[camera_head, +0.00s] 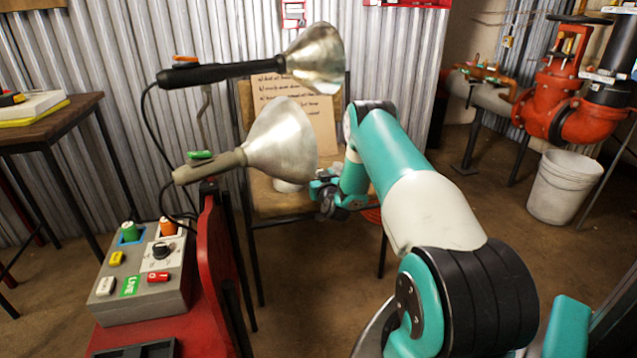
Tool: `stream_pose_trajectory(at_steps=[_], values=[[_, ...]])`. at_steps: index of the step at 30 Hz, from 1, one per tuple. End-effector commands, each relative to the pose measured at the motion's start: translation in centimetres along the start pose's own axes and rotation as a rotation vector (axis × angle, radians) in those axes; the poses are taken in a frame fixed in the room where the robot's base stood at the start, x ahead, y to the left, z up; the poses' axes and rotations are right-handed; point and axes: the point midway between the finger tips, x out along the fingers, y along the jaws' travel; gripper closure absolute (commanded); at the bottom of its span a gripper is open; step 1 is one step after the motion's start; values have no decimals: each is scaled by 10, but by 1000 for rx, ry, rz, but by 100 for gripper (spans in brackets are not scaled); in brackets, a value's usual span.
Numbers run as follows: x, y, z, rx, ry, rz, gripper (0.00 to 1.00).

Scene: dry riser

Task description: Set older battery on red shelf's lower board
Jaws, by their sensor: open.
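My gripper (322,188) is small in the camera view, at the end of my teal and white arm. It is open and hangs over the seat of a wooden chair, near a small whitish round object partly hidden by a lamp shade. I cannot make out a thing that is clearly the older battery. A red edge (405,3) shows at the top of the picture, cut off by the frame; I cannot tell whether it is the red shelf. No lower board can be made out.
Two lamps with metal shades (315,58) (283,140) stand in front of the chair (290,203), which bears a handwritten cardboard sign (300,108). A grey control box (140,300) sits on a red stand (212,290) at lower left. A white bucket (563,190) stands right, near red pipework (555,95).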

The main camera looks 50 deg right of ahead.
Motion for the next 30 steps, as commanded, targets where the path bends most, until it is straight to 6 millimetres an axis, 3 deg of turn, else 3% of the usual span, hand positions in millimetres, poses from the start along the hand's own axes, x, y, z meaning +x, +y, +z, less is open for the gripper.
stream_pose_trajectory(at_steps=[9, 11, 18, 30], values=[[3, 1, 0, 1, 1, 2, 32], [3, 0, 0, 1, 1, 2, 43], [4, 1, -3, 1, 6, 3, 99], [4, 1, -12, 1, 6, 2, 100]])
